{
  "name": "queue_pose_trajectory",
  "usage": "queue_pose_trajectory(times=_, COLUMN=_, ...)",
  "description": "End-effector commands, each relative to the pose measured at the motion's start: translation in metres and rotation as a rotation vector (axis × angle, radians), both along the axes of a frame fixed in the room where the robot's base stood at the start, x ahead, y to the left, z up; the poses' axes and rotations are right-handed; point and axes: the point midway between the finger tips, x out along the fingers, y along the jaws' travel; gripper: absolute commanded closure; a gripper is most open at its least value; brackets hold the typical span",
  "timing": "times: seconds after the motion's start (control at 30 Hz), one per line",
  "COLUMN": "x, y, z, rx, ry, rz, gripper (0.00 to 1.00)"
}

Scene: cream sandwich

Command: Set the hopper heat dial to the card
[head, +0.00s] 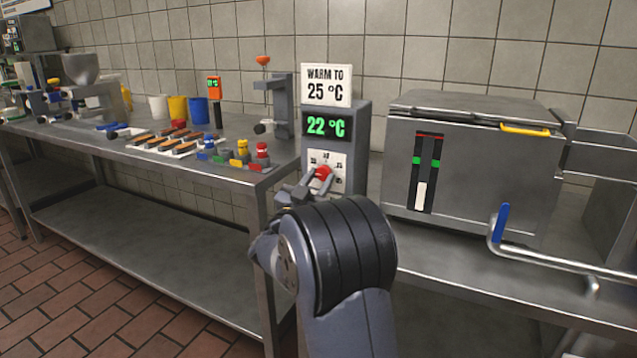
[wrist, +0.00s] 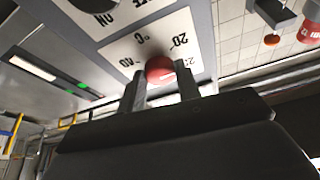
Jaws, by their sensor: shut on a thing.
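The hopper heat dial is a red knob (head: 323,173) on a white scale plate (head: 341,160) on the front of a grey column (head: 366,130). A white card (head: 326,86) on top reads "WARM TO 25 °C". The green display (head: 327,127) below it reads 22 °C. My gripper (head: 312,184) is at the dial, its fingers shut on the red knob. In the wrist view the red knob (wrist: 160,69) sits between the two fingertips (wrist: 160,82), with scale numbers around it. The knob's pointer is too small or hidden to read.
A steel lidded tank (head: 470,150) with a yellow handle (head: 525,129) and a blue-handled pipe (head: 501,222) stands at right. The left bench holds a tray of sandwich bars (head: 165,143), colored cups (head: 178,108) and small colored levers (head: 240,150).

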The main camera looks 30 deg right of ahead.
Motion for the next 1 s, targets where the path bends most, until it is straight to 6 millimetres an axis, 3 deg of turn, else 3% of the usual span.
queue_pose_trajectory(times=0.6, x=0.0035, y=0.003, z=0.0003, rx=0.26, ry=-0.333, rz=0.0, gripper=0.91)
queue_pose_trajectory(times=1.0, x=0.0042, y=0.0035, z=0.0019, rx=0.352, ry=-0.45, rz=0.0, gripper=0.91)
